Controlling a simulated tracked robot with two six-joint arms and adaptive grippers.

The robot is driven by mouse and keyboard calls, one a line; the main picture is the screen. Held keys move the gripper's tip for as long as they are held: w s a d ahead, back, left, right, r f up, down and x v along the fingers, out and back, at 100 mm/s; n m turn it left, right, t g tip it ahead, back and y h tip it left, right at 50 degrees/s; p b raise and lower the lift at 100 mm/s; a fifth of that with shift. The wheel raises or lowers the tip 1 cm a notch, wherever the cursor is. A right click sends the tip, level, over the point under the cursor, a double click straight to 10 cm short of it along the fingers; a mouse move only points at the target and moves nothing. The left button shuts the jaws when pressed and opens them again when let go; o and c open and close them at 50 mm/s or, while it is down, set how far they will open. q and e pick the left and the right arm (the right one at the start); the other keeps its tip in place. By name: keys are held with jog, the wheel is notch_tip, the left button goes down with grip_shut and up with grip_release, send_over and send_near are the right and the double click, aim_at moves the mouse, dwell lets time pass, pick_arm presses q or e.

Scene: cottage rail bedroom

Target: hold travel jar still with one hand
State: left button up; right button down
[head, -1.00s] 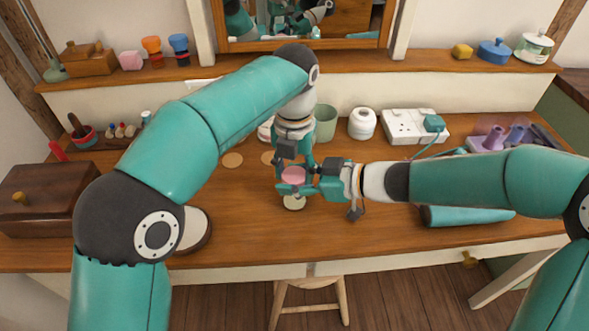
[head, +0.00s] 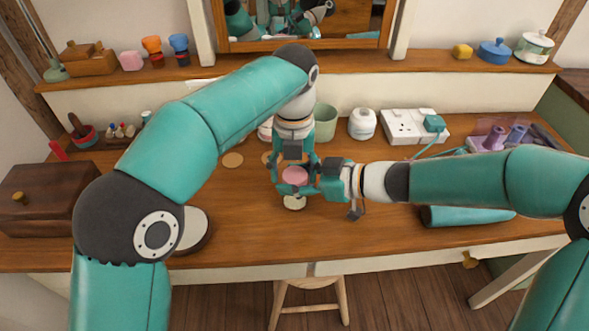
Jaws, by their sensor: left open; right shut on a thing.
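The travel jar shows as a pink round top (head: 295,176) with a pale cream part (head: 294,202) low beneath it, near the middle of the desk. The grippers hide much of what lies between these two parts. My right gripper (head: 301,186) comes in from the right and is shut on the jar's side. My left gripper (head: 291,178) comes down from behind and above, open, with its fingers close around the pink top. I cannot tell whether they touch it.
Behind the grippers stand a green cup (head: 325,122), a white jar (head: 362,124) and a white socket strip (head: 404,127). A teal roll (head: 467,216) lies at right and a wooden box (head: 45,197) at left.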

pick_arm(q)
jog(key=shift+d+r, duration=0.1)
jog(key=shift+d, duration=0.1)
pick_arm(e)
jog(key=shift+s+f, duration=0.2)
jog(key=shift+f, duration=0.2)
pick_arm(q)
jog(key=shift+r, duration=2.2)
jog(key=shift+a, duration=0.1)
pick_arm(e)
jog(key=c, duration=0.7)
grip_release()
pick_arm(q)
jog(key=shift+w+f, duration=0.1)
pick_arm(e)
jog(key=shift+o, duration=1.3)
jog(key=shift+w, duration=0.1)
jog(key=shift+o, duration=0.2)
jog(key=shift+r, duration=0.2)
